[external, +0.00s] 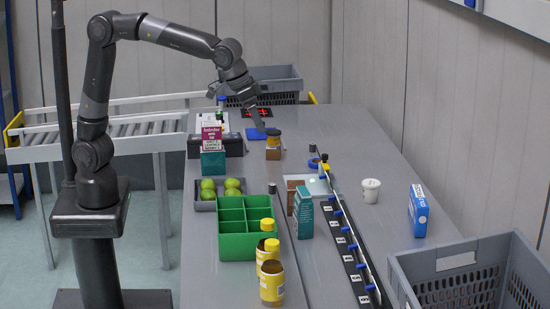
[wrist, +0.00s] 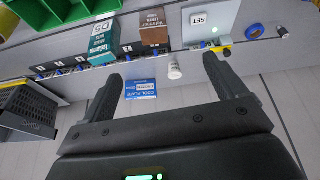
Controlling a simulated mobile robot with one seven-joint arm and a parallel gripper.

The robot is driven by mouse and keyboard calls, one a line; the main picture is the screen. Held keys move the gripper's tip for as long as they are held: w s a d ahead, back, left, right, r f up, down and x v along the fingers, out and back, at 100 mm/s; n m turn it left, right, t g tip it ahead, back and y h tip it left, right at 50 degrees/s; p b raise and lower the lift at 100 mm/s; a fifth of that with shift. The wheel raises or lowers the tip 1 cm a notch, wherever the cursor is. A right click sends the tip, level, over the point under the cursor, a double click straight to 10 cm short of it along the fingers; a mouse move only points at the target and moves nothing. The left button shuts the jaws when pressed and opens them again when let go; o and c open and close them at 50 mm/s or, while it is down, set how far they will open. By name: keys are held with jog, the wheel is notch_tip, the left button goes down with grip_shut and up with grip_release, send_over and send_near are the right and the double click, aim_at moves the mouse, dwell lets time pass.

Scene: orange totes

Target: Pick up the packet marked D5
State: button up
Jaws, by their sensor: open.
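The packet marked D5 (wrist: 103,42) is a teal box in the wrist view, with the D5 label on its end facing me. It matches the teal box (external: 303,213) standing on the table in the external view, where no D5 mark is legible. A brown box (wrist: 154,29) is beside it, also seen in the external view (external: 293,187). My gripper (external: 238,110) is open and empty above the far part of the table, well away from the packet. In the wrist view its fingers (wrist: 162,70) are spread, with the packet beyond them to the upper left.
A green divided bin (external: 247,243) and yellow jars (external: 271,283) stand left of the packet. A strip with blue clips (external: 352,242) runs along its right. A white cup (external: 370,191), a blue box (external: 418,211) and a grey crate (external: 470,275) are farther right.

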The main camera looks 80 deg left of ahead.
send_near(303, 191)
jog(key=f, duration=0.2)
jog(key=x, duration=0.5)
jog(key=shift+w+d+f, duration=0.25)
jog(key=shift+w, duration=0.05)
jog(key=x, duration=0.5)
jog(key=shift+w+a, duration=0.2)
jog(key=shift+a, duration=0.15)
jog(key=c, duration=1.1)
jog(key=shift+c, duration=0.2)
